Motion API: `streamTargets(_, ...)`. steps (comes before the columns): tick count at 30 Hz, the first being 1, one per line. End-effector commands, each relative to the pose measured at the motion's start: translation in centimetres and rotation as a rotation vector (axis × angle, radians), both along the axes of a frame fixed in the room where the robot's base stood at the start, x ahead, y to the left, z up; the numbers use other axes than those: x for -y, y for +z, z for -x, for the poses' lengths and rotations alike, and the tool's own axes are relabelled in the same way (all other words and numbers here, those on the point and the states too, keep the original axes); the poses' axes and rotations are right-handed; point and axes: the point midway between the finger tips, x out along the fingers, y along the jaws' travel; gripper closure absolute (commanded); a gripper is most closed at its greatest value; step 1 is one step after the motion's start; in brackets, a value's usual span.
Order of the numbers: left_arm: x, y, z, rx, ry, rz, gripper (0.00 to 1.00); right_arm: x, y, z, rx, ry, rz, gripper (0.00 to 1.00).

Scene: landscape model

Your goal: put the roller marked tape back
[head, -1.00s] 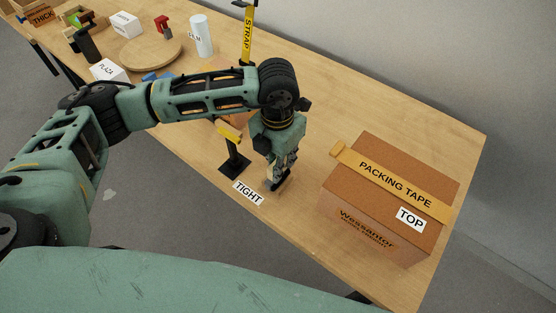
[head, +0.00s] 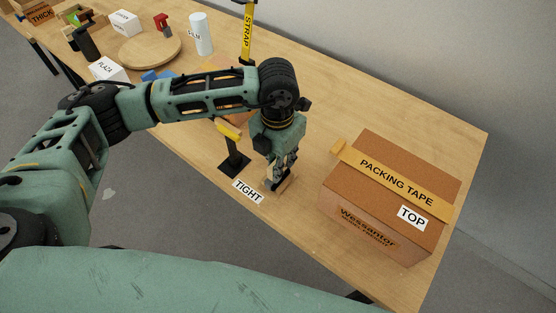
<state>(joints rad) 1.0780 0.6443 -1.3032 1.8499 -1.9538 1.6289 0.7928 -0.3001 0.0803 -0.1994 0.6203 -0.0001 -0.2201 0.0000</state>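My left gripper (head: 279,182) points down at the table near the front edge, just right of a white label reading TIGHT (head: 248,191). A small tan piece (head: 290,184) shows beside and under its fingertips. I cannot tell whether the fingers are closed on it or what it is. I cannot make out any roller with the word tape on it. A black stand (head: 235,162) with a yellow top piece (head: 229,131) stands just left of the gripper. A brown carton (head: 365,210) carries a yellow strip reading PACKING TAPE (head: 396,182). My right gripper is out of view.
A yellow STRAP post (head: 247,32) stands behind my arm. A round wooden board (head: 150,50), a white cylinder (head: 201,36), a red item (head: 162,23) and white blocks (head: 108,70) lie far left. The table between gripper and carton is clear, as is the back right.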

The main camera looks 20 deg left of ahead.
Motion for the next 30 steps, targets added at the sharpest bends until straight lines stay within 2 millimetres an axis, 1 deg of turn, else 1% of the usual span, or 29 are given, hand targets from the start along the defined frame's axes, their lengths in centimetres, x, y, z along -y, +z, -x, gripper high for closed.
streamTargets(5, 0.0, -0.2, 0.0, 0.001, 0.000, 0.000, 1.00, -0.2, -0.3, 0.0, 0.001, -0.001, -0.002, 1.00)
streamTargets(6, 0.0, -0.2, 0.0, 0.001, 0.000, 0.000, 0.80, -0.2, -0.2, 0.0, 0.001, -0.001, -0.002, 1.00)
streamTargets(13, 0.0, -0.2, 0.0, 0.000, 0.000, 0.000, 0.60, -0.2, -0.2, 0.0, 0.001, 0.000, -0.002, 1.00)
streamTargets(20, 0.0, -0.2, 0.0, 0.000, 0.000, 0.000, 0.60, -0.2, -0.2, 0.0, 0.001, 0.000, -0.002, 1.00)
streamTargets(23, 0.0, 0.0, 0.0, 0.000, 0.000, 0.000, 0.60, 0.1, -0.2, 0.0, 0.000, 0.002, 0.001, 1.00)
streamTargets(26, 0.0, 0.9, -0.1, 0.002, 0.001, 0.001, 0.60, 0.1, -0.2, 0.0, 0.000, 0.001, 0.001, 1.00)
streamTargets(30, 0.0, 3.4, -0.1, 0.005, -0.002, 0.002, 0.60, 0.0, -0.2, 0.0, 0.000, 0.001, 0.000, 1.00)
